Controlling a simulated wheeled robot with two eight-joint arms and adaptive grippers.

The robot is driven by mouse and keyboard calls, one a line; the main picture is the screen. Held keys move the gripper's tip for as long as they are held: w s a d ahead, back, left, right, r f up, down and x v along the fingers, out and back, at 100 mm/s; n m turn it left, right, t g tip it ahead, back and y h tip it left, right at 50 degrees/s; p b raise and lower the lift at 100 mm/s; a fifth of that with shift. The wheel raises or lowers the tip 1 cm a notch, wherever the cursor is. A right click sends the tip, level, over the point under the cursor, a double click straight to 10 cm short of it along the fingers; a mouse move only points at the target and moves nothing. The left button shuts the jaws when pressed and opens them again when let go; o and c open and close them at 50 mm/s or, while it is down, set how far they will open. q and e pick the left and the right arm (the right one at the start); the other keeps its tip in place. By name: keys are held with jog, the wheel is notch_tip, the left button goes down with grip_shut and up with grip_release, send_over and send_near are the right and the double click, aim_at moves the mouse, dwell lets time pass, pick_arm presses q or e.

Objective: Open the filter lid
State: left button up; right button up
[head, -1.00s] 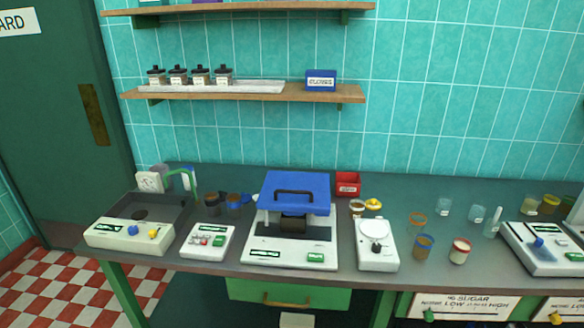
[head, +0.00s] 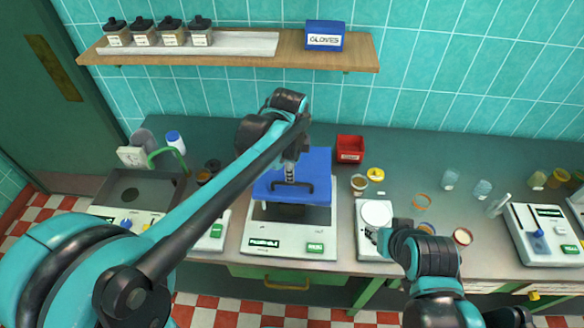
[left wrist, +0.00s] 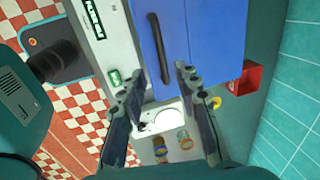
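My left gripper (head: 290,178) is over the lid by the handle in the head view. Its fingers (left wrist: 160,88) are spread with nothing between them; contact with the handle cannot be told. My right gripper (head: 376,237) is low by the white scale (head: 376,213), partly hidden by its own arm.
A red bin (head: 350,149) stands behind the machine's right side. Jars and cups, such as a yellow-topped one (head: 376,174), stand to the right. Another white device (head: 540,235) is at far right. A shelf (head: 230,50) hangs above. Open counter lies behind the cups.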

aim_at(292, 185)
pick_arm(q)
jog(key=b+x, duration=0.2)
jog(key=x, duration=0.6)
grip_shut()
